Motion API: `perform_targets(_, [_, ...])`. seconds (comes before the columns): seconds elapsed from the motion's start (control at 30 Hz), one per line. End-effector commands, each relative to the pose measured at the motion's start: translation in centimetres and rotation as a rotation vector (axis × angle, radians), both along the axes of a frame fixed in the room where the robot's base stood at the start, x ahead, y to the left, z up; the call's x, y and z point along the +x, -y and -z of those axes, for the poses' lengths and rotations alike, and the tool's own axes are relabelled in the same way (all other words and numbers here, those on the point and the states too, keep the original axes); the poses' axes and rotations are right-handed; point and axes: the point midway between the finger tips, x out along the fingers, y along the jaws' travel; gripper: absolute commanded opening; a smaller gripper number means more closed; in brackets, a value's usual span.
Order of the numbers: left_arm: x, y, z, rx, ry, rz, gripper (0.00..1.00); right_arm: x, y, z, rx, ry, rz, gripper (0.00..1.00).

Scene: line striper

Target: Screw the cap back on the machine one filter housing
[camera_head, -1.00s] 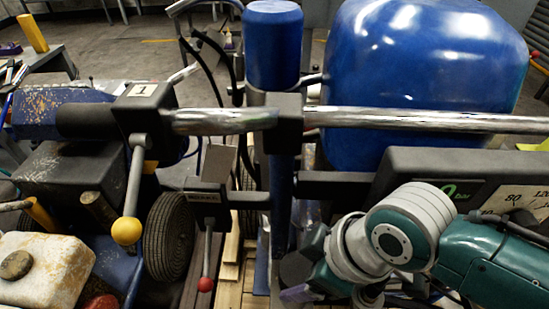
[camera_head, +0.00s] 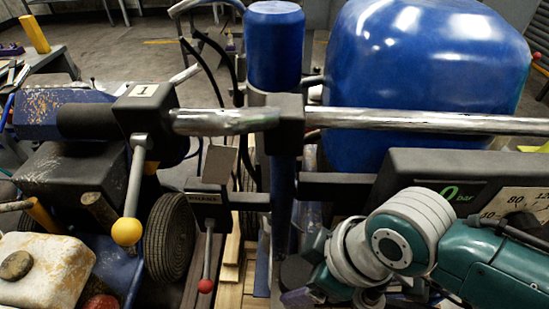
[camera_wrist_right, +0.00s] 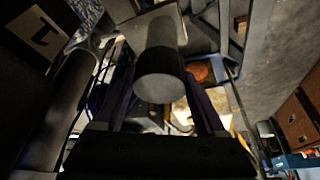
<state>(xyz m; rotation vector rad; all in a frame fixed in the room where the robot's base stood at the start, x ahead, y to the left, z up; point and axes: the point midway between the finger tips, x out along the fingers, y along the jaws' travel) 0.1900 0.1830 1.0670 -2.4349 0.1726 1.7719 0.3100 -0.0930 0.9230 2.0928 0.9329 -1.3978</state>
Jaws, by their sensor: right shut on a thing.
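My right gripper (camera_wrist_right: 162,105) has two purple fingers on either side of a dark grey cylinder (camera_wrist_right: 160,75), which I take to be the cap. The fingers are shut on it, and its flat round end faces the wrist camera. In the head view the right gripper (camera_head: 297,285) is low, right of the blue upright post, with a dark round top (camera_head: 295,270) at its fingers. Machine one carries a label "1" (camera_head: 142,90) at the left. I cannot make out the filter housing or any contact with the cap. My left gripper is not in view.
A chrome handlebar (camera_head: 420,122) crosses above the right gripper. A large blue tank (camera_head: 425,75) and a blue cylinder (camera_head: 275,45) stand behind it. Space around the gripper is tight.

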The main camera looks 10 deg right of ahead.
Motion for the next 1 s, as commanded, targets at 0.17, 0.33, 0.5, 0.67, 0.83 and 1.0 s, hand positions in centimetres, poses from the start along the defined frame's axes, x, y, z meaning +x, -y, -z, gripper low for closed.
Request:
perform_targets(0.17, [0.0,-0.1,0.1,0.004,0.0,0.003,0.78,0.0,0.0,0.2,0.001,0.001,0.0,0.79])
perform_targets(0.33, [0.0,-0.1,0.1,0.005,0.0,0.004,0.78,0.0,0.0,0.2,0.001,0.001,0.0,0.98])
perform_targets(0.5, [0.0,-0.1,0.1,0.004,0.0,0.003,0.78,0.0,0.0,0.2,0.0,0.0,0.0,1.0])
perform_targets(0.67, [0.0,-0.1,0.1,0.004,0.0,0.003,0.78,0.0,0.0,0.2,0.0,0.0,0.0,1.0])
perform_targets(0.83, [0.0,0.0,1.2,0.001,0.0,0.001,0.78,0.2,0.2,0.6,-0.004,0.004,-0.137,1.0])
perform_targets(1.0, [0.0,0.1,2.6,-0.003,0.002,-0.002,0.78,0.2,0.1,0.6,-0.001,0.002,-0.365,1.0])
